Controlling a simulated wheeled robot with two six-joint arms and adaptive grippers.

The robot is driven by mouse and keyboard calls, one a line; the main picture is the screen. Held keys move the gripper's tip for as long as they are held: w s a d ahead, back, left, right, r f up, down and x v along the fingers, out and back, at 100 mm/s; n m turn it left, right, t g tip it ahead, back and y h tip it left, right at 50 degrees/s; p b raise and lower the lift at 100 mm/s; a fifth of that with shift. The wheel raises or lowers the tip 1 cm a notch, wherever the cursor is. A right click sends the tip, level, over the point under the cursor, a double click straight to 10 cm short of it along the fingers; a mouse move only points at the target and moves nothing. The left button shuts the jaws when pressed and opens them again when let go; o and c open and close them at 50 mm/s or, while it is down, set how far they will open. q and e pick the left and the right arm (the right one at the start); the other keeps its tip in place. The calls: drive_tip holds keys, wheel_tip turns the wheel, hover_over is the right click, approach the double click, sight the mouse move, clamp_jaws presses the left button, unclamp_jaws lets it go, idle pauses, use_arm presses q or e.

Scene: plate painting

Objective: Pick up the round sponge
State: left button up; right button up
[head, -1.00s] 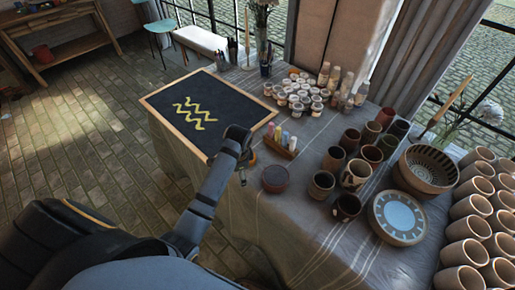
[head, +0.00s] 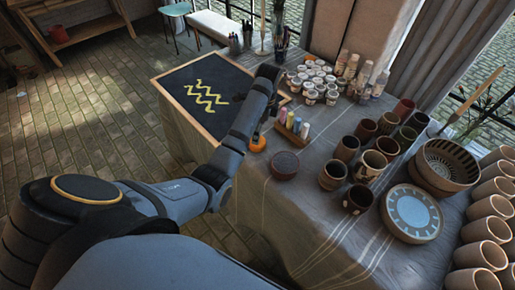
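A small rounded orange thing (head: 257,144), which looks like the round sponge, lies on the cloth-covered table (head: 310,200) near its front edge, just beside my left forearm. My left arm reaches in from the lower left, and its wrist is raised over the right edge of the framed blackboard. My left gripper (head: 260,130) hangs below the wrist, mostly hidden behind the forearm. Its fingers are close above the orange thing; whether they touch it or are open is not clear. My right gripper is out of view.
A dark round lidded pot (head: 285,165) and a chalk holder (head: 292,127) stand close by. The blackboard (head: 213,95) with yellow zigzags lies at the left. Paint jars (head: 320,80), several cups (head: 346,148), a bowl (head: 446,163) and a blue-centred plate (head: 411,213) crowd the right.

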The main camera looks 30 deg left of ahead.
use_arm(q)
drive_tip(key=shift+a+f, duration=0.1)
drive_tip(key=shift+f, duration=0.8)
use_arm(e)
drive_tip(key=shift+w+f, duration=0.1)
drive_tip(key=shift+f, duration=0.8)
use_arm(q)
wheel_tip(320, 180, down, 5)
drive_tip(key=b, duration=0.5)
drive_tip(key=shift+a+f, duration=0.1)
drive_tip(key=shift+s, duration=0.1)
drive_tip(key=c, duration=1)
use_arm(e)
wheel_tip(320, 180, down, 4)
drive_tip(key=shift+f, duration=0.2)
